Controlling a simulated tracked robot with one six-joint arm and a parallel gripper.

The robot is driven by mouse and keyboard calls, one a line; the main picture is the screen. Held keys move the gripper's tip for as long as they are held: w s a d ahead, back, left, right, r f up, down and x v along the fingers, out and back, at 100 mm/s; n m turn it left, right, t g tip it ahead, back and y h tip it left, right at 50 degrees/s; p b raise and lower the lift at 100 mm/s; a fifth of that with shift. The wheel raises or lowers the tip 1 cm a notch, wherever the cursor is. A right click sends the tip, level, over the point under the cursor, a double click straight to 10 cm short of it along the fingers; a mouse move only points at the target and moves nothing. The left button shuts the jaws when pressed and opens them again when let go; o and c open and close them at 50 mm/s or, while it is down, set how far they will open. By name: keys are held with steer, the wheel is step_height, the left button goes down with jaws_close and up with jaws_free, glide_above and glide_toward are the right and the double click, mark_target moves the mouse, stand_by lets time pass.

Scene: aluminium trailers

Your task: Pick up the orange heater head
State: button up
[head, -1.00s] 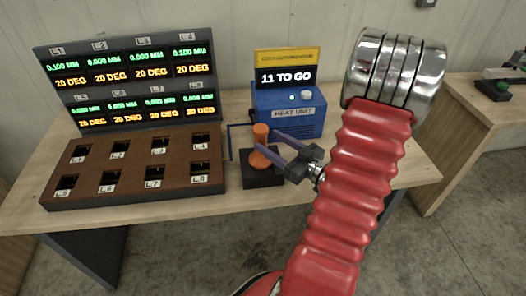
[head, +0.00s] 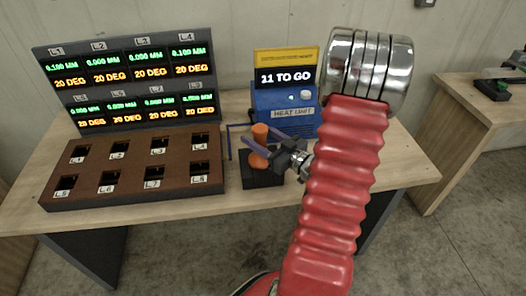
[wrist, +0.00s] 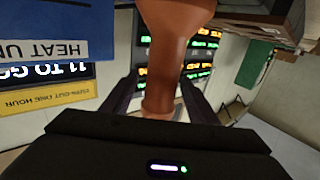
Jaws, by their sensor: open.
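The orange heater head (head: 260,133) stands upright in a small black holder (head: 262,179) on the wooden table, in front of the blue heat unit (head: 287,115). In the wrist view the heater head (wrist: 172,60) is large, with its narrower part between the two dark fingers. My gripper (head: 262,146) reaches in from the right in the head view, with its fingers on either side of the heater head. The gripper is open; whether a finger touches the heater head cannot be told. The fingers hide part of its middle.
A brown block with several labelled slots (head: 136,166) lies to the left, with a display panel (head: 130,82) behind it. A yellow and black sign (head: 286,68) stands on the heat unit. The wooden table (head: 225,215) is bare along its front edge.

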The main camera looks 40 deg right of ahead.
steer(key=shift+w+a, duration=0.2)
steer(key=shift+w, duration=1.25)
steer(key=shift+c, duration=0.6)
jaws_close()
